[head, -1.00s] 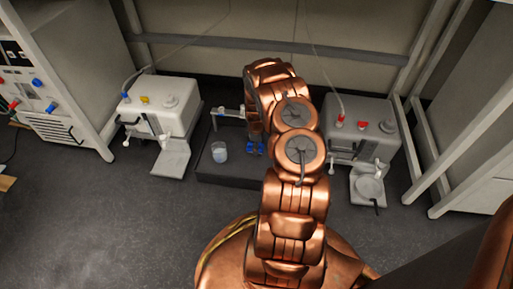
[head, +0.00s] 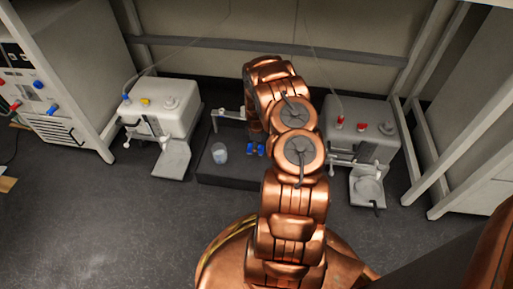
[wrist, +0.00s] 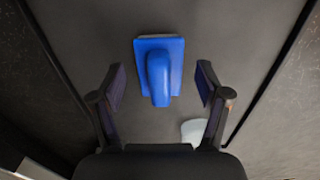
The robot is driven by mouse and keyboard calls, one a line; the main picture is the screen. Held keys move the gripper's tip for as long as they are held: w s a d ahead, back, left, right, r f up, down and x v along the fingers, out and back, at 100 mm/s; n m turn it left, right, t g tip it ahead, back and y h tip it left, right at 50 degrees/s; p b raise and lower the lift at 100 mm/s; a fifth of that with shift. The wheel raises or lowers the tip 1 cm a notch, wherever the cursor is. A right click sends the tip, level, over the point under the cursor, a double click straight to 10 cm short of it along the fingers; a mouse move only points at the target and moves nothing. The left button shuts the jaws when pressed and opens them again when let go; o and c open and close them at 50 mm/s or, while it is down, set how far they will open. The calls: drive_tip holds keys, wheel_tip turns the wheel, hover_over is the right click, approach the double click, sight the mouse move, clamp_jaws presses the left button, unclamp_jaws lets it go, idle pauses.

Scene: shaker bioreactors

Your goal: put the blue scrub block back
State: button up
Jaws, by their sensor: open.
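The blue scrub block (wrist: 160,72) lies on a dark flat surface in the wrist view, with its raised rounded handle facing my camera and a pale edge at its far side. My gripper (wrist: 161,84) is open, with one finger to each side of the block and a gap on both sides. Nothing is held. In the head view, small blue parts (head: 255,149) show over the dark platform (head: 230,180) beside my arm. I cannot tell there which are block and which are fingers. My arm hides most of the gripper in that view.
A whitish cup (head: 219,152) stands on the platform left of the blue parts. A white machine (head: 160,108) with a front tray stands to the left and a grey one (head: 365,125) to the right. A thin metal arm (head: 230,113) reaches over the platform's back.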

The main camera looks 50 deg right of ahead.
wheel_tip(320, 180, up, 10)
drive_tip(key=p, duration=0.3)
drive_tip(key=s+a+r+m+g, duration=0.1)
drive_tip(key=s+a+r+m, duration=0.15)
drive_tip(key=a+r, duration=0.9)
drive_tip(key=s+a+r+m+g, duration=0.15)
drive_tip(key=s+a+r, duration=0.25)
drive_tip(key=a+r, duration=0.75)
drive_tip(key=s+a+r+m, duration=0.1)
drive_tip(key=s+a+r, duration=0.3)
drive_tip(key=s, duration=0.4)
drive_tip(key=s+a+r+m, duration=0.1)
drive_tip(key=s+a+r, duration=0.3)
drive_tip(key=s+a, duration=0.2)
drive_tip(key=s+a+r+g, duration=0.1)
drive_tip(key=s+a+r, duration=0.3)
drive_tip(key=s, duration=0.6)
drive_tip(key=shift+a+m, duration=0.4)
drive_tip(key=shift+a, duration=0.15)
drive_tip(key=shift+r, duration=0.1)
